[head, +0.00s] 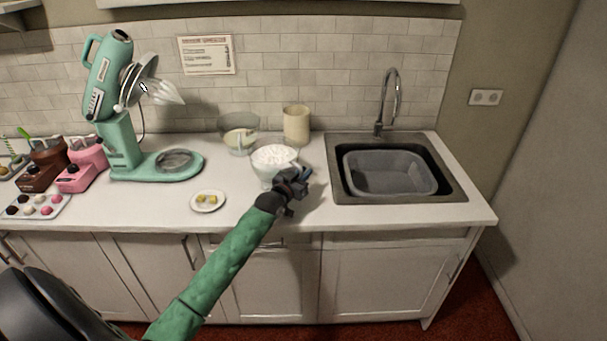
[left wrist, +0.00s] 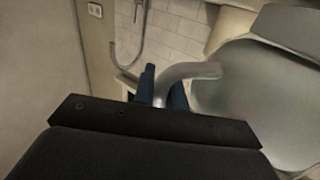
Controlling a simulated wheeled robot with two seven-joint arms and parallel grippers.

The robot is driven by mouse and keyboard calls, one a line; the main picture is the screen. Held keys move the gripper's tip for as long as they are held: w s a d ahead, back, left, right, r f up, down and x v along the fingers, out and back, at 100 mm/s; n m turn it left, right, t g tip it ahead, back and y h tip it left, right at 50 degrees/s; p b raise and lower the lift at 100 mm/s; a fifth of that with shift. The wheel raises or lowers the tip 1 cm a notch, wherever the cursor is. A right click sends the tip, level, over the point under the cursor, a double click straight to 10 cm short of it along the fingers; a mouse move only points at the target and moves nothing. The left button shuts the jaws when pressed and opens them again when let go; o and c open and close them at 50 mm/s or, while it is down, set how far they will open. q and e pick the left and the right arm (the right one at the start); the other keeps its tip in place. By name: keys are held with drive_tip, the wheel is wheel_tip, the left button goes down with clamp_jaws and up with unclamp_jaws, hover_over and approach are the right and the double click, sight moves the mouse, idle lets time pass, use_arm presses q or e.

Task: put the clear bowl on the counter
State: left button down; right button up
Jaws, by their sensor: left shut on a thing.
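The clear bowl (head: 268,168) with white contents is on or just above the white counter (head: 330,214), left of the sink; I cannot tell if its base touches. In the left wrist view the pale bowl (left wrist: 255,100) fills the right side, and its curved handle (left wrist: 190,71) lies between the fingers. My left gripper (head: 301,179) is at the bowl's front right side, shut on the handle. It also shows in the left wrist view (left wrist: 160,92). My right gripper is not in view.
A second clear bowl (head: 229,126) and a cream canister (head: 297,122) stand behind. The sink (head: 336,165) is at the right with a faucet (head: 379,126). The counter's front strip is clear.

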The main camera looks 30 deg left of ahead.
use_arm(q)
drive_tip(key=shift+f, duration=0.3)
